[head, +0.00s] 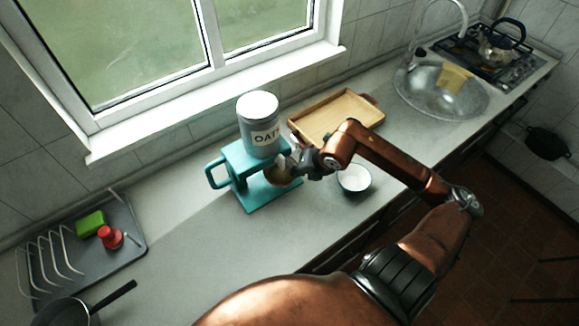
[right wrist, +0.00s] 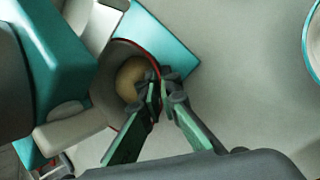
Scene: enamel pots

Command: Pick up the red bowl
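The red bowl (right wrist: 110,85) shows a red rim and a dull inside with a round tan patch in the right wrist view. It sits at the teal stand, partly hidden under the stand's upper part, and shows as a small brownish shape in the head view (head: 281,177). My right gripper (right wrist: 163,85) is at the bowl's near right rim, its fingertips close together with the rim running between them. In the head view the right gripper (head: 293,165) reaches into the stand's opening from the right. My left gripper is not in view.
The teal stand (head: 213,173) carries an oats canister (head: 259,128). A white-filled teal bowl (head: 354,179) stands to the right, under my right forearm. A wooden tray (head: 335,112) lies behind. A dish rack (head: 60,258) is at left. The counter front left of centre is clear.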

